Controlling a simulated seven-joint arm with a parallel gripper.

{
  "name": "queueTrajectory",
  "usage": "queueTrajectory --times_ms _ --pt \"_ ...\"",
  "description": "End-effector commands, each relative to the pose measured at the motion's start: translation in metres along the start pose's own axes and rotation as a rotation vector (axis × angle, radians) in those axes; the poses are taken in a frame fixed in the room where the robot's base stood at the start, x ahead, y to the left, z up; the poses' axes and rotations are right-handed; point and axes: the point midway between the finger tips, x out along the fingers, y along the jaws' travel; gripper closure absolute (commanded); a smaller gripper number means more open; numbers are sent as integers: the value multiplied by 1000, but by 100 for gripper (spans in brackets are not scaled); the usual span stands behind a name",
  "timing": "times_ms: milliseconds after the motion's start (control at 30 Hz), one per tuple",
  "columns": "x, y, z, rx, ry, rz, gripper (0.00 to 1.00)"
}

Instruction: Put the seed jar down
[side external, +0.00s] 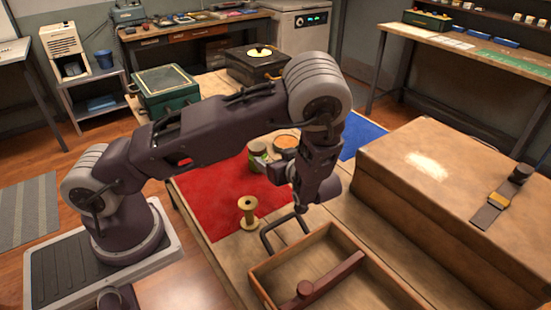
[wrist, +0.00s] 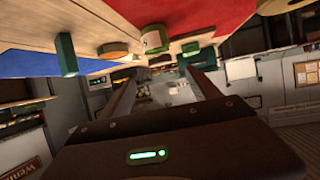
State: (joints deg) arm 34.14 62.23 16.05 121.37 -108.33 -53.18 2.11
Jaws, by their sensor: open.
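The seed jar (side external: 258,156), greenish with a pale label, stands upright on the red cloth (side external: 210,193), just left of my wrist in the side view. Part of it is hidden by the arm. In the wrist view, where the table appears upside down along the top, the jar (wrist: 153,40) shows beyond my fingertips. My gripper (wrist: 161,76) is open, with its two fingers wide apart and nothing between them. The jar appears apart from the fingers.
An orange round dish (side external: 287,142) sits behind the jar, and a wooden spool (side external: 248,212) stands in front. A green block (wrist: 66,55) shows in the wrist view. A wooden tray (side external: 262,288) and a large brown case (side external: 440,185) crowd the right; a blue cloth (side external: 361,137) lies behind.

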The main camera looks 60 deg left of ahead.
Motion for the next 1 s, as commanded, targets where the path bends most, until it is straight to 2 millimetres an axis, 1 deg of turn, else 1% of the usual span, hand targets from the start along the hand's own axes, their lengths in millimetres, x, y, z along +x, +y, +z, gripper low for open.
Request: queueTrajectory --times_ms 67,133,167,233,267,300,333,367,400,433,467,500,533,567,600,633,667,700,800,900,1000 --pt "-8 2 0 -2 -10 7 28" --pt "-16 14 0 -12 -76 45 28" --pt "-22 24 -1 -20 -130 79 28" --pt "-48 55 -8 -36 -306 209 28" --pt "-65 69 -13 -38 -394 283 28" --pt "-92 85 -25 -34 -507 392 28" --pt "-115 94 -37 -23 -584 479 28" --pt "-139 98 -51 -6 -654 568 28" --pt "-172 97 -71 27 -733 688 28" --pt "-196 91 -88 62 -780 780 28" --pt "-219 80 -104 107 -817 869 28" --pt "-247 57 -124 183 -848 981 28" --pt "-265 36 -137 250 -855 1056 28" --pt "-278 10 -146 326 -851 1118 28" --pt "-290 -26 -155 432 -828 1179 28" --pt "-293 -53 -158 513 -801 1208 28" --pt "-293 -79 -159 591 -771 1219 28" --pt "-288 -111 -158 685 -726 1216 28" --pt "-267 -171 -153 858 -630 1152 28" --pt "-250 -203 -149 943 -578 1086 28" --pt "-244 -212 -148 969 -565 1062 28"
